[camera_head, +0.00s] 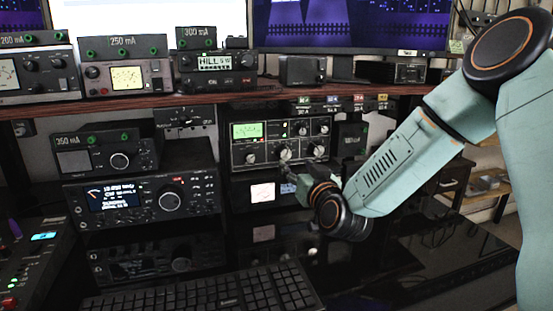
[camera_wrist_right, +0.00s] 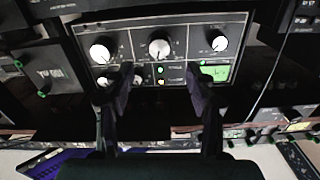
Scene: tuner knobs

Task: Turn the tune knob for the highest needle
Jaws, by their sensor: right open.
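The tuner (camera_head: 269,145) is a dark panel under the wooden shelf, with a green lit meter (camera_head: 247,130) and several knobs. The labels are too small to tell which is the tune knob. The meter's needle is not readable. My right gripper (camera_head: 291,177) is in front of and just below the middle large knob (camera_head: 284,152). In the right wrist view, which sees the panel upside down, my open right gripper (camera_wrist_right: 161,78) has its two fingers apart, with the middle knob (camera_wrist_right: 159,46) beyond and between their tips. The meter also shows there (camera_wrist_right: 215,73). My left gripper is out of view.
A unit with a pale lit meter (camera_head: 263,192) sits below the tuner. A radio (camera_head: 146,196) stands to the left. A keyboard (camera_head: 205,294) lies on the glossy desk in front. The shelf (camera_head: 190,100) above carries several meter boxes.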

